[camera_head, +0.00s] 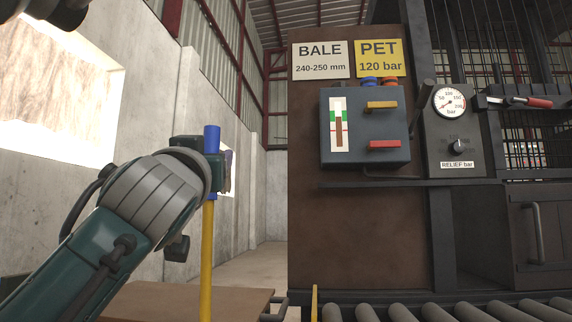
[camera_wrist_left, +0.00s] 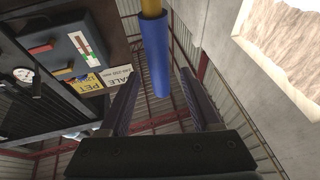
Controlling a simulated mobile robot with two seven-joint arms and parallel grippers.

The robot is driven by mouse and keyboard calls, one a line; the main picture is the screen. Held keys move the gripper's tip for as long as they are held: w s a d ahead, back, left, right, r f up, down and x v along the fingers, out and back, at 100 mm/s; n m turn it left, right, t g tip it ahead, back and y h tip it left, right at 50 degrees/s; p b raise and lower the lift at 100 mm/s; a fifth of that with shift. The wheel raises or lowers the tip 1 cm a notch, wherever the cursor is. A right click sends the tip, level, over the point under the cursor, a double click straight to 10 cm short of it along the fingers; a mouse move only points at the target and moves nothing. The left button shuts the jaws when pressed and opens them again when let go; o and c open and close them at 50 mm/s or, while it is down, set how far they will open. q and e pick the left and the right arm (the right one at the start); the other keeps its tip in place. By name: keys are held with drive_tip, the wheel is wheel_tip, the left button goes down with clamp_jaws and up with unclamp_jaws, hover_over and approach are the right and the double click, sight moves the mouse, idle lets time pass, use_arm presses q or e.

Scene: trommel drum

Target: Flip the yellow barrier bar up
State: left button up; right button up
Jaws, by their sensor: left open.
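The yellow barrier bar (camera_head: 206,262) stands close to upright in the head view, with a blue grip (camera_head: 212,138) at its top end. The bar's lower end runs out of the frame. My left gripper (camera_head: 224,172) is at the blue grip and partly hides its middle. In the left wrist view the jaws (camera_wrist_left: 159,76) are open, with the blue grip (camera_wrist_left: 157,48) between the two fingers in the picture. I cannot tell whether either finger touches it. A short piece of the yellow bar (camera_wrist_left: 151,8) shows at the top edge. My right gripper is not in view.
A brown machine panel (camera_head: 345,235) with a control box (camera_head: 365,155) and pressure gauge (camera_head: 449,102) stands right of the bar. Rollers (camera_head: 450,311) run along the bottom right. A brown tabletop (camera_head: 190,300) lies below my left arm. A concrete wall (camera_head: 170,110) is at left.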

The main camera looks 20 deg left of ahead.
use_arm(q)
drive_tip(key=v, duration=0.8)
drive_tip(key=shift+s, duration=0.25)
drive_tip(key=shift+d, duration=0.1)
